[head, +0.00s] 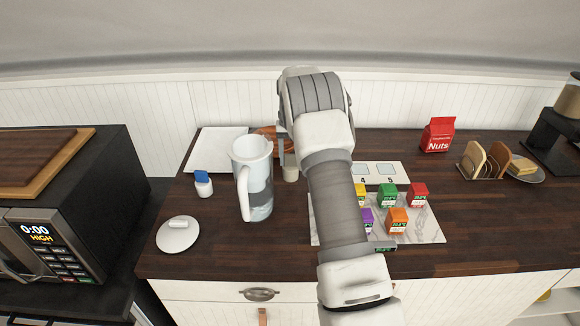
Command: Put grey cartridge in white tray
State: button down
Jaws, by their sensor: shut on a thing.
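My gripper (287,160) is shut on the grey cartridge (290,173), a small grey-beige piece showing below the fingers. My wrist and arm hide part of the gripper. The cartridge is just right of the clear pitcher (261,192); whether it is clear of the countertop, I cannot tell. The white tray (213,148) lies flat at the back left of the counter, behind and left of the pitcher, and its visible surface looks empty.
A white cartridge with a blue top (203,184) stands left of the pitcher, with a white lid (178,235) in front. A wooden item (268,137) lies behind the gripper. A microwave (60,230) is far left.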

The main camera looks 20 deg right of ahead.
aim_at(290, 166)
jog(key=shift+f+p, duration=0.3)
jog(key=shift+f, duration=1.75)
jog(key=shift+f, duration=0.1)
jog(key=shift+c, duration=1.4)
grip_release()
